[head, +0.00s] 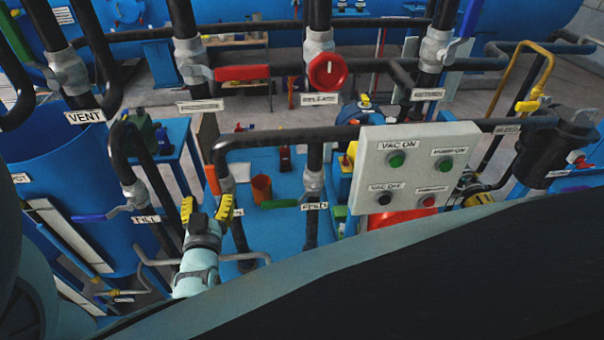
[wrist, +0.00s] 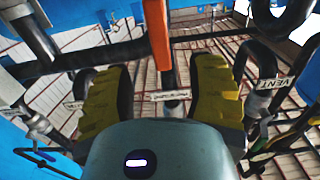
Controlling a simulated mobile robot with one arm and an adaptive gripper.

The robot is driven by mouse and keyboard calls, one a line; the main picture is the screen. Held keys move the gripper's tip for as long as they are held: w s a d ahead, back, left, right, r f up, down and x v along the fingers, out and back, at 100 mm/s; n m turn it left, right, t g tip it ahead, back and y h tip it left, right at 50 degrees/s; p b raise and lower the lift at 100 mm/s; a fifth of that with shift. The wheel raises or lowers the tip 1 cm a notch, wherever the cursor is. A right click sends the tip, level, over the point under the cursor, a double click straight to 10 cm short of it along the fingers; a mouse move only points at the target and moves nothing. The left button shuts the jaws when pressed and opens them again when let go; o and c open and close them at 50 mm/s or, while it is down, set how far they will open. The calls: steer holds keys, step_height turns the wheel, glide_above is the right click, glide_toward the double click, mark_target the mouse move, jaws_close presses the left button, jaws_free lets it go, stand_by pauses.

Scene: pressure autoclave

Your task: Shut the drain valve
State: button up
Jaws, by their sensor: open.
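My gripper (head: 212,205) is open, its two yellow fingers pointing up and away at the lower left of the head view. In the wrist view the open gripper (wrist: 160,90) has an orange lever (wrist: 157,35) between its fingers, with a gap on both sides. An orange-red piece, likely the same lever (head: 212,179), shows just beyond the fingers in the head view, beside a grey valve body (head: 227,183) on a black pipe. A white label (wrist: 176,96) below the lever is too blurred to read, so I cannot confirm that this is the drain valve.
A blue lever (head: 90,217) at FILL is to the left. A green lever (head: 280,204) is to the right. Above are a red lever (head: 241,73) and the red RELEASE wheel (head: 328,71). A button panel (head: 418,165) stands right. Black pipes run close around the gripper.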

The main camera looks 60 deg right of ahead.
mark_target(213, 180)
steer(key=shift+x, duration=3.85)
steer(key=shift+o, duration=0.2)
steer(key=shift+a, duration=0.1)
jaws_close()
